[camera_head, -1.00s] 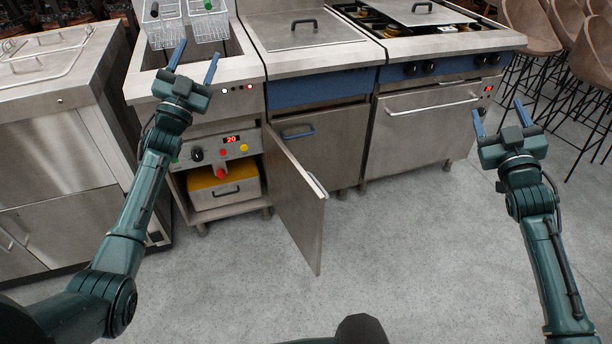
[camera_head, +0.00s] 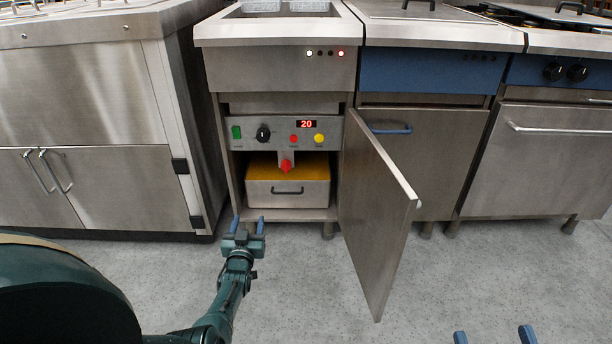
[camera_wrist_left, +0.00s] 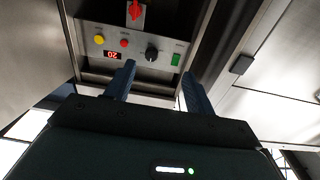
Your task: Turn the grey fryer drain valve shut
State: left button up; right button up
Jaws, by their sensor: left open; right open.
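The grey fryer (camera_head: 280,72) stands ahead with its cabinet door (camera_head: 378,205) swung open to the right. Its red valve handle (camera_head: 287,166) sits on a short grey pipe below the control panel, above a drawer-like oil box. It also shows at the top of the left wrist view (camera_wrist_left: 135,10). I cannot tell its exact turn angle. My left gripper (camera_head: 248,224) is open and empty, low in front of the cabinet, below and left of the handle, apart from it. Its two fingers frame the panel in the wrist view (camera_wrist_left: 158,78). My right gripper (camera_head: 494,335) is open; only its fingertips show at the bottom edge.
The oil box (camera_head: 288,194) with a yellow inside and dark handle fills the cabinet's lower part. The panel (camera_head: 262,133) carries a green switch, black knob and red and yellow buttons. A steel counter (camera_head: 85,95) stands left. The floor in front is clear.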

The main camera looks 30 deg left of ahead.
aim_at(286, 166)
jog(key=i+j, duration=0.1)
jog(key=i, duration=0.65)
jog(key=i+j, duration=0.2)
